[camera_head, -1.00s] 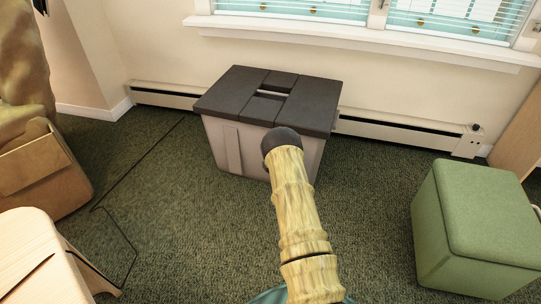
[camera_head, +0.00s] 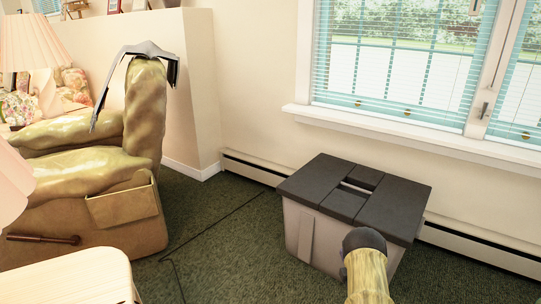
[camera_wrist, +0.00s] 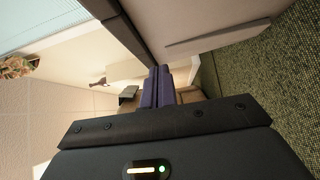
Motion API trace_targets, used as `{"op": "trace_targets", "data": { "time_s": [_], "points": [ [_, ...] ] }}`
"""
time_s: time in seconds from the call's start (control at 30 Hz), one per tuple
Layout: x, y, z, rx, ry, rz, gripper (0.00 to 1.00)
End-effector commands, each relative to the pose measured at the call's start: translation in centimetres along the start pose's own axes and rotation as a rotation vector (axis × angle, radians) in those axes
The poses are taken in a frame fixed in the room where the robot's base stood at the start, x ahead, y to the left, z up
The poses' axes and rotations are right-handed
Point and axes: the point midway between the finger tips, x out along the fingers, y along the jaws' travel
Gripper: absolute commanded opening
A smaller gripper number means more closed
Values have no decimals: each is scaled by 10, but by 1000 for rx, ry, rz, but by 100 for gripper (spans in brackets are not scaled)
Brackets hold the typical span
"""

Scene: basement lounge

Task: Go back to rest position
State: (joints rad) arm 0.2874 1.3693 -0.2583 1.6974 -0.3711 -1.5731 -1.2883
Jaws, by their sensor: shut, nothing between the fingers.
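My gripper (camera_wrist: 158,88) shows in the wrist view with its two dark fingers together and nothing between them. In the head view my arm rises at the bottom right, in front of a grey storage bin (camera_head: 330,240) with a dark lid. The gripper itself is hidden in that view. In the wrist view, which is turned sideways, the bin's pale side (camera_wrist: 215,28) and dark lid edge are close by the fingers. I cannot tell whether they touch.
A pale wooden tabletop (camera_head: 70,282) is at the lower left. A baseboard heater (camera_head: 480,250) runs under the window.

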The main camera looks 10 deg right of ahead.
Motion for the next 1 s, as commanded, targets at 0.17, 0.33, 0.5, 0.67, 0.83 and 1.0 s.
{"op": "trace_targets", "data": {
  "time_s": [0.17,0.33,0.5,0.67,0.83,1.0],
  "points": [
    [12,44,-8,107,-53,-78,0],
    [14,93,-18,287,-151,-199,0],
    [1,138,-34,477,-257,-316,0],
    [-23,178,-61,653,-354,-426,0],
    [-61,216,-95,832,-464,-544,0],
    [-112,251,-130,996,-588,-663,0]
  ]
}}
